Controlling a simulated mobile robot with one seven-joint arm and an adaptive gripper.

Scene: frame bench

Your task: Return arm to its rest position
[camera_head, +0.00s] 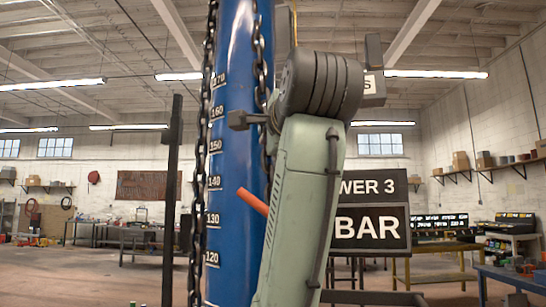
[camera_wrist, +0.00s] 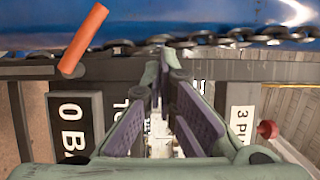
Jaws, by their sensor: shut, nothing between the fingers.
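My arm (camera_head: 300,205) rises in the foreground of the head view, pale green with a black ribbed joint at its top. It covers part of a blue column and a black sign. My gripper (camera_wrist: 165,66) shows in the wrist view, its purple-padded fingers meeting at the tips with nothing between them. The tips appear just below a dark chain (camera_wrist: 215,39) in the picture; I cannot tell whether they touch it. My gripper cannot be made out in the head view.
The blue column (camera_head: 232,60) carries a height scale, with chains (camera_head: 212,100) beside it. An orange rod (camera_head: 252,201) sticks out before it, also in the wrist view (camera_wrist: 83,40). A black sign (camera_head: 369,226) reads "BAR". A red knob (camera_wrist: 267,130) is right of my fingers. Workbenches (camera_head: 435,250) stand behind.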

